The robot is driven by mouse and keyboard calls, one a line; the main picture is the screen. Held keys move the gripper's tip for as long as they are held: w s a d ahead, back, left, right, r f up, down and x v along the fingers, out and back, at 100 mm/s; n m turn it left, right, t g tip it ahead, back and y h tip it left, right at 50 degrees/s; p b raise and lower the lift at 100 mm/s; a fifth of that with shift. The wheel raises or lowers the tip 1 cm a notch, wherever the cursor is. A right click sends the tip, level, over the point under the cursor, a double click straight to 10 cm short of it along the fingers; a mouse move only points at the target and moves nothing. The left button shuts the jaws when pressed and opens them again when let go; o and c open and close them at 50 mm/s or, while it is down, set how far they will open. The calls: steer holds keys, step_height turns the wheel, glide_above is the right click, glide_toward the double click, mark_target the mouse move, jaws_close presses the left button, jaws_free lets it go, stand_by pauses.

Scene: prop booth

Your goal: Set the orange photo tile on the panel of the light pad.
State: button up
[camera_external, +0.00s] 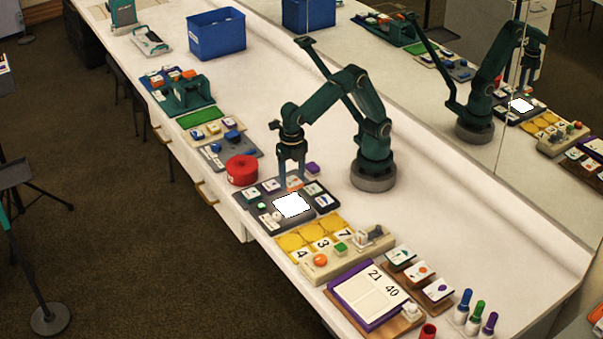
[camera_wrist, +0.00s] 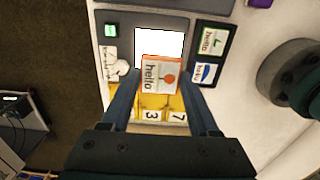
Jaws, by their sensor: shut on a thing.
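The light pad (camera_external: 264,219) is a dark grey board with a bright white panel (camera_external: 291,206). The panel also shows in the wrist view (camera_wrist: 158,42). My gripper (camera_external: 291,177) points down over the pad and is shut on the orange photo tile (camera_wrist: 161,76), which carries an orange picture and the word "hello". In the wrist view the tile sits between the fingertips and overlaps the panel's lower edge. In the external view the tile (camera_external: 295,183) is partly hidden by the fingers and appears raised above the pad. The exact gap below it is unclear.
A green-edged tile (camera_wrist: 212,41) and a blue-marked tile (camera_wrist: 205,72) lie beside the panel. A green button (camera_wrist: 112,30) is on the other side. Yellow numbered squares (camera_external: 323,243) adjoin the pad.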

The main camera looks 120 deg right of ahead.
mark_target(291, 205)
steer(key=shift+w+f, duration=0.25)
steer(key=shift+f, duration=0.25)
steer(key=shift+d+f, duration=0.1)
steer(key=shift+f, duration=2.9)
steer(key=o, duration=1.4)
steer(key=shift+r, duration=2.6)
steer(key=shift+r, duration=0.1)
